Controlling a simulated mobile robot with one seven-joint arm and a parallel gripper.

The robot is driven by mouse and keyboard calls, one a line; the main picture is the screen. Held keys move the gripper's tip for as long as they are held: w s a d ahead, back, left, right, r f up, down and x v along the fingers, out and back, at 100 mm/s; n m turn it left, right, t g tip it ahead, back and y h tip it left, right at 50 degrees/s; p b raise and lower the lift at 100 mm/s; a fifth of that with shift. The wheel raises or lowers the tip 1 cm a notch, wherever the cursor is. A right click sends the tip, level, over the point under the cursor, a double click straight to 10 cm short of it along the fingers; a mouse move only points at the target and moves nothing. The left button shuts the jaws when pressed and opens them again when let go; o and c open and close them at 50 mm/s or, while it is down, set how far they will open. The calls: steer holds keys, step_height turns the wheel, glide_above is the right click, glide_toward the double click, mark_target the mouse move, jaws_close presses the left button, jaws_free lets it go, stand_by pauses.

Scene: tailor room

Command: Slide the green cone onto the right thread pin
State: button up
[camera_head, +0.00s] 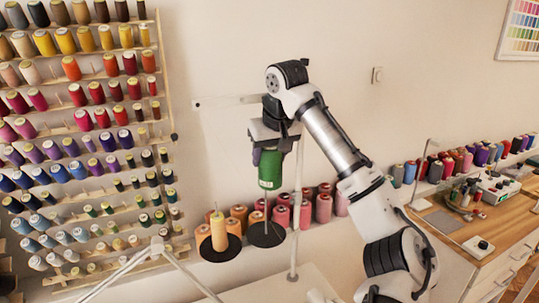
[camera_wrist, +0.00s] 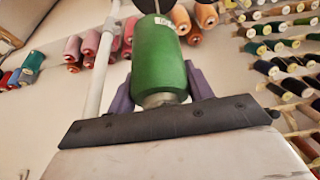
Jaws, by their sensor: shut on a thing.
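The green cone (camera_head: 270,171) is held upright below my gripper (camera_head: 271,148), above the right black disc (camera_head: 266,236) of the thread stand. A thin pin seems to rise from this disc, beneath the cone; its tip is hard to make out. There is a visible gap between cone and disc. In the wrist view the green cone (camera_wrist: 160,58) sits between the two purple fingers of my gripper (camera_wrist: 161,88), which are shut on its narrower end. A yellow-orange cone (camera_head: 219,232) stands on the left black disc (camera_head: 221,250).
The stand's pale upright pole (camera_head: 298,190) is close to the right of the cone. A wall rack (camera_head: 165,110) full of spools is at left. Pink and orange cones (camera_head: 323,208) line the wall behind. A wooden worktable (camera_head: 452,222) is at right.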

steer(key=shift+w+a, duration=0.25)
steer(key=shift+a, duration=0.35)
steer(key=shift+f+b, duration=0.8)
steer(key=shift+f, duration=0.9)
stand_by(0.5)
